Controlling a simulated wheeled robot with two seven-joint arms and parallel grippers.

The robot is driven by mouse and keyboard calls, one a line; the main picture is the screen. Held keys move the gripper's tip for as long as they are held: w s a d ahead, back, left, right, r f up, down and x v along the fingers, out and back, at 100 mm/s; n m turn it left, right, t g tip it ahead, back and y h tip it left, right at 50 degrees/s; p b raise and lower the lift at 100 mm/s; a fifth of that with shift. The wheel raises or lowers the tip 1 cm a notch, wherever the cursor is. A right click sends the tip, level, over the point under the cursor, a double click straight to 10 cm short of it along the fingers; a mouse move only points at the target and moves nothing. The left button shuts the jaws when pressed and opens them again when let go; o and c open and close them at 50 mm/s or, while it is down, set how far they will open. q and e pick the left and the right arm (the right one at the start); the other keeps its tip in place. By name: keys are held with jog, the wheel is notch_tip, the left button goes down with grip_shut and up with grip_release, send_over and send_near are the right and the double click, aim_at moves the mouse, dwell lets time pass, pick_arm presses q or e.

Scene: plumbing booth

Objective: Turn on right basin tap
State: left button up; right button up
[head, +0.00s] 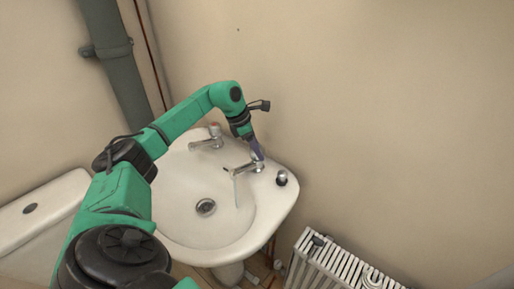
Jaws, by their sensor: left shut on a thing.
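The white basin (178,215) stands in the corner with two chrome taps on its back rim. The right basin tap (243,168) has its spout pointing left over the bowl. A thin pale streak like running water drops from this spout into the bowl. My left gripper (258,156) reaches down from above and is shut on the top of the right tap, at its handle. The fingers cover most of the handle, so its turn cannot be read. My right gripper is out of view.
A small dark-and-chrome fitting (282,178) sits on the rim right of the tap. A radiator (335,268) is at lower right, a toilet cistern (40,222) at left, a grey pipe (118,70) behind. The wall is close behind the basin.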

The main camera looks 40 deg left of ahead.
pick_arm(q)
jog(key=n, duration=0.2)
jog(key=n+y+p, duration=0.1)
jog(key=n+t+y, duration=0.1)
jog(key=n, duration=0.1)
jog(key=shift+w+r+n, duration=0.1)
jog(key=shift+r+n, duration=0.15)
jog(key=shift+n, duration=0.05)
jog(key=n, duration=0.2)
jog(key=n+y+p, duration=0.1)
jog(key=n, duration=0.1)
jog(key=shift+n+y, duration=0.3)
jog(key=n+y, duration=0.1)
jog(key=n, duration=0.1)
jog(key=n+y, duration=0.1)
jog(key=n, duration=0.2)
jog(key=shift+a+g, duration=0.1)
jog(key=shift+g, duration=0.3)
jog(key=n+g+y, duration=0.1)
jog(key=n, duration=0.3)
jog(key=shift+n, duration=0.3)
jog(key=shift+a, duration=0.1)
jog(key=o, duration=1.4)
jog(key=shift+f, duration=0.1)
